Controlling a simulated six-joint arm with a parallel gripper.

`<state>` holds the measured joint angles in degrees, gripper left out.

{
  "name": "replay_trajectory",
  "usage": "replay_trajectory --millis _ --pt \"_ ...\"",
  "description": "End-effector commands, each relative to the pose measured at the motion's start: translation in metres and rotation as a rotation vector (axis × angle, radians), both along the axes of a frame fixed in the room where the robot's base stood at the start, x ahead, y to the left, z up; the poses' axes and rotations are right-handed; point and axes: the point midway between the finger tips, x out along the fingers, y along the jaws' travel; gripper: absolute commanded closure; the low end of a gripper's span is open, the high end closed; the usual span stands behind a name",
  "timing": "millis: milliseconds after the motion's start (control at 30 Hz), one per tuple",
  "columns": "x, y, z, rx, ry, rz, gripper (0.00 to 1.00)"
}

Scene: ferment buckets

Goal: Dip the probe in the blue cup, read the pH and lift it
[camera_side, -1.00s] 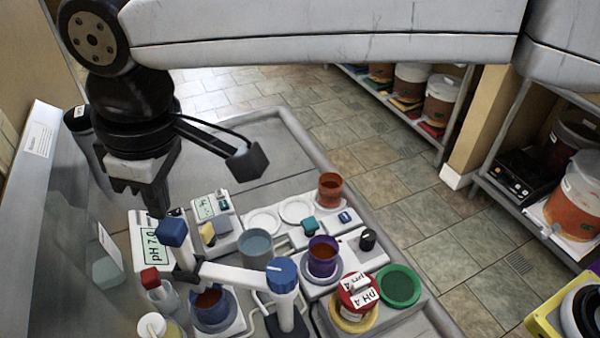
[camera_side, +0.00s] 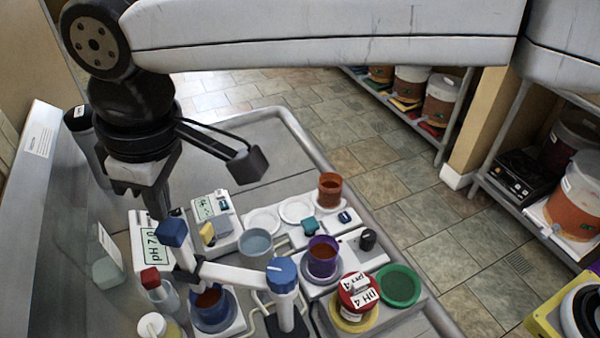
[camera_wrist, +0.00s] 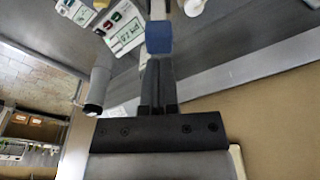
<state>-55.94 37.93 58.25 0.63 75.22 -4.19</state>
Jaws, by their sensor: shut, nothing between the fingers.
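The blue cup (camera_side: 212,323) holds red-brown liquid and stands at the front left in the side view. A white swing arm (camera_side: 235,276) runs from a post with a blue knob (camera_side: 282,274) toward the cup's left. Its left end carries a dark holder and a blue block (camera_side: 172,233); the block also shows in the wrist view (camera_wrist: 158,38). The probe itself and its tip cannot be made out clearly. My gripper (camera_side: 158,208) is shut and empty, pointing down by the blue block. In the wrist view the closed fingers (camera_wrist: 157,62) end close to it; contact cannot be told.
A grey-blue cup (camera_side: 256,245), purple cup (camera_side: 322,260), orange cup (camera_side: 330,190) and red-lidded pH 4 jar (camera_side: 357,295) crowd the right. Bottles (camera_side: 160,290) stand left. The back tray area is clear.

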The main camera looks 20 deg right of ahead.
Motion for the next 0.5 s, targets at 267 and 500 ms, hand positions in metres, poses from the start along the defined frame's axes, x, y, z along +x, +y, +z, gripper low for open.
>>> replay_trajectory --millis 267,500 --pt "-0.0001 -0.0001 -0.0065 -0.002 0.001 0.0 1.0" --pt "0.0001 0.0001 -0.0114 0.0 0.0 0.0 1.0"
